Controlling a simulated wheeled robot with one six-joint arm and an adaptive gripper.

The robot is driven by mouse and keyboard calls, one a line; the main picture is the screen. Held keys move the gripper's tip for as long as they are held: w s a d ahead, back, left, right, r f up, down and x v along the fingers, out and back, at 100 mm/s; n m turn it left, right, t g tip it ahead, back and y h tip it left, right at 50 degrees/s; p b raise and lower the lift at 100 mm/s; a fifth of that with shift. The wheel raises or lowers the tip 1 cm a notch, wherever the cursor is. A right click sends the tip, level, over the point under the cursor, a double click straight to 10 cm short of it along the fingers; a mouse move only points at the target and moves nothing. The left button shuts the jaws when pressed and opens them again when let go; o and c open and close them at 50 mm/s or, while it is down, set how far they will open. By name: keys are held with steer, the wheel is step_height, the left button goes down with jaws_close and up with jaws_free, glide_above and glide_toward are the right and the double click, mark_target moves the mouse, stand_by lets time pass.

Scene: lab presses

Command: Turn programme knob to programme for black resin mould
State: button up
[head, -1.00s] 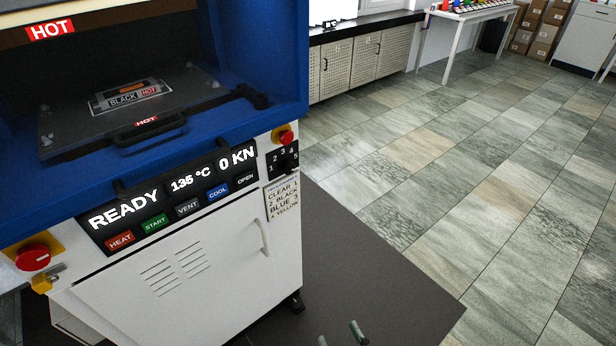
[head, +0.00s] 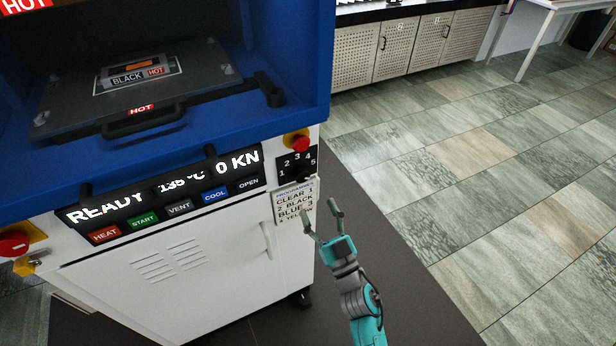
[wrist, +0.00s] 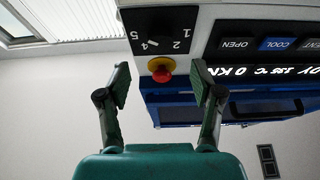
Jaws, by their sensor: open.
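The black programme knob (head: 299,173) sits on a dark dial plate numbered 1 to 5, on the press's right front; its pointer setting is too small to tell. In the wrist view the knob (wrist: 162,33) appears upside down, beyond the fingertips. A programme card (head: 295,203) below the dial reads clear 1, black 2, blue 3, yellow 4. A mould labelled BLACK (head: 137,72) lies in the press. My teal gripper (head: 322,213) is open and empty, in front of the card and below the knob. Its fingers (wrist: 160,82) are spread apart in the wrist view.
A red emergency button (head: 299,142) is just above the dial; it also shows between my fingers in the wrist view (wrist: 161,69). A display (head: 165,190) reads READY, with buttons below. Floor at right is clear.

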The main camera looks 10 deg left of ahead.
mark_target(304, 180)
steer(key=x, duration=0.9)
steer(key=c, duration=1.1)
steer(key=shift+c, duration=0.2)
